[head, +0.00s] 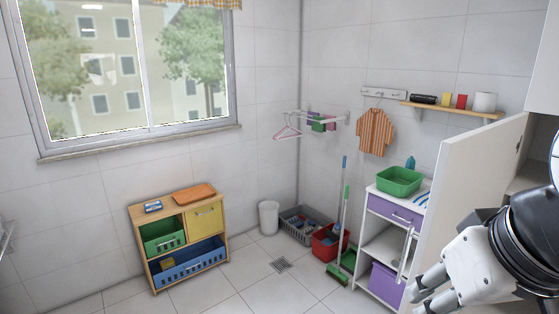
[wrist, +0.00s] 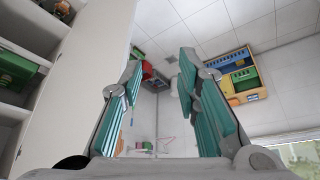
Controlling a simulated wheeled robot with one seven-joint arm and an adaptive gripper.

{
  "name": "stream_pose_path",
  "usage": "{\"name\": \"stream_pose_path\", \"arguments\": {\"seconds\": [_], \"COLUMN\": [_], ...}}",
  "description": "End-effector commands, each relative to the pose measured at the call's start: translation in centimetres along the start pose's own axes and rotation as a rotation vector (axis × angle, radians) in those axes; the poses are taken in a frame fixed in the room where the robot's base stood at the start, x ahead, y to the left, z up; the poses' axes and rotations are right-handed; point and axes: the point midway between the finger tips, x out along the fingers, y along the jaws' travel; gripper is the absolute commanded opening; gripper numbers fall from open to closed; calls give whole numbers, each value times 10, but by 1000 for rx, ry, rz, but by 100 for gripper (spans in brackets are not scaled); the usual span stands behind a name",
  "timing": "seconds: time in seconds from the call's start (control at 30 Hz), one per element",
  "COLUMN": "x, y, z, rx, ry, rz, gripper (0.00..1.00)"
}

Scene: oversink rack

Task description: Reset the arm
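My gripper (head: 418,297) is at the lower right of the head view, in front of the white drawer unit and near the open white cabinet door (head: 478,180). In the wrist view, my gripper (wrist: 161,62) shows two fingers with teal pads, spread apart with nothing between them. My arm is folded at the right edge of the head view, close to the door.
A white drawer unit (head: 382,249) holds a green basin (head: 399,180). A red bucket (head: 328,243), mops, a grey crate (head: 302,239) and a white bin (head: 268,216) stand by the corner. A wooden shelf unit (head: 142,243) is at left. The middle floor is clear.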

Motion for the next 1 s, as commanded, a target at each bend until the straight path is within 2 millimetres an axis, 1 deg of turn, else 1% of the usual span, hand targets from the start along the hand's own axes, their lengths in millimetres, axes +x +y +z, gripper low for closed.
{"name": "stream_pose_path", "arguments": {"seconds": [0.07,0.1,0.33,0.5,0.6,0.77,1.0], "x": [2,15,62,97,111,119,112], "y": [-2,-1,0,1,2,2,2], "z": [6,4,9,16,20,23,23], "rx": [32,28,24,23,22,22,22], "ry": [35,19,-29,-68,-85,-100,-98], "rz": [5,4,5,6,7,7,7], "gripper": [30,30,30,30,30,30,30]}}
